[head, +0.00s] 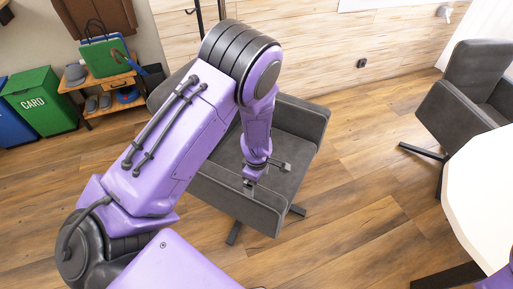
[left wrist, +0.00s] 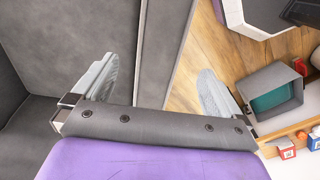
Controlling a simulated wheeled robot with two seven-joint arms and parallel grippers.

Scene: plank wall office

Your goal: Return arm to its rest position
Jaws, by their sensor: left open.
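My left arm reaches in from the left in the head view, and its purple forearm hangs down over a grey armchair. My left gripper (head: 265,177) is at the end of it, in front of the chair's seat and armrest. In the left wrist view my left gripper (left wrist: 155,88) has its two pale fingers wide apart with nothing between them. Grey chair upholstery (left wrist: 60,50) fills the left and middle behind the fingers. I cannot tell whether the gripper touches the chair. My right gripper is not in view.
The grey armchair (head: 301,124) is close around the gripper. A white table (head: 485,190) and a second grey chair (head: 468,95) stand at the right. A green card bin (head: 42,102) and a small wooden shelf (head: 104,83) are at the back left. Wood floor (head: 350,235) is clear between.

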